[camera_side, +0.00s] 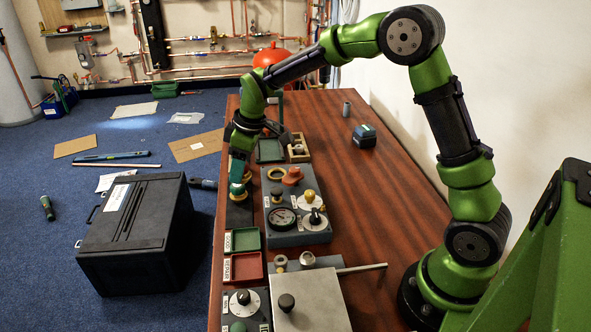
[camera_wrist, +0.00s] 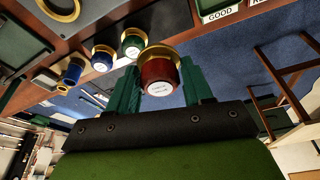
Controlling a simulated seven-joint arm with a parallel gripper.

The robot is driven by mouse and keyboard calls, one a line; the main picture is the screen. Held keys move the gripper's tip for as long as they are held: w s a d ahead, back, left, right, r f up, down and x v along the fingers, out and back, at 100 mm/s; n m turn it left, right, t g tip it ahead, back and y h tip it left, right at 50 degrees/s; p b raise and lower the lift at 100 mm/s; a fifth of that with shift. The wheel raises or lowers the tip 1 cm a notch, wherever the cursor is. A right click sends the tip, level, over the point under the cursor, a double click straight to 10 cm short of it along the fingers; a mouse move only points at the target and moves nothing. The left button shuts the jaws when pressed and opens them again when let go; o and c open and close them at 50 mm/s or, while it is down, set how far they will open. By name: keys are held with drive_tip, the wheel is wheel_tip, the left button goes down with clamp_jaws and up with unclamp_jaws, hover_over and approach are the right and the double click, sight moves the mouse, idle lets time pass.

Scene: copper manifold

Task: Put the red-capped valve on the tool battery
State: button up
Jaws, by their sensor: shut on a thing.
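My gripper (camera_side: 238,188) is low over the left edge of the wooden table in the side view. In the wrist view my gripper (camera_wrist: 158,77) has its green fingers shut on the red-capped valve (camera_wrist: 158,74), a dark red cylinder with a brass rim and a white label on its end. In the side view the valve's red cap cannot be made out at the fingers. A dark block with a teal top, which looks like the tool battery (camera_side: 364,136), sits apart at the table's far right, away from my gripper. It does not show in the wrist view.
Green-capped (camera_wrist: 132,43) and blue-capped (camera_wrist: 103,58) valves stand close to my gripper. A grey gauge panel (camera_side: 299,228) with knobs lies right of it. Green (camera_side: 243,240) and red (camera_side: 243,267) trays are nearer. A grey cylinder (camera_side: 346,109) stands near the battery. The table's middle is clear.

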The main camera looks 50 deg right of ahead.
drive_tip(key=s+d+m+h, duration=0.15)
drive_tip(key=d+m, duration=0.25)
drive_tip(key=d, duration=0.9)
drive_tip(key=s+d+r+m+g+h, duration=0.1)
drive_tip(key=s+d+m, duration=0.7)
drive_tip(key=d, duration=0.4)
drive_tip(key=s+d+m+h, duration=0.2)
drive_tip(key=s+d+m, duration=0.3)
drive_tip(key=s+d, duration=0.6)
hover_over(365, 126)
drive_tip(key=a, duration=0.1)
drive_tip(key=shift+s+f, duration=0.45)
drive_tip(key=shift+f, duration=2.1)
drive_tip(key=o, duration=1.1)
drive_tip(key=shift+f, duration=0.15)
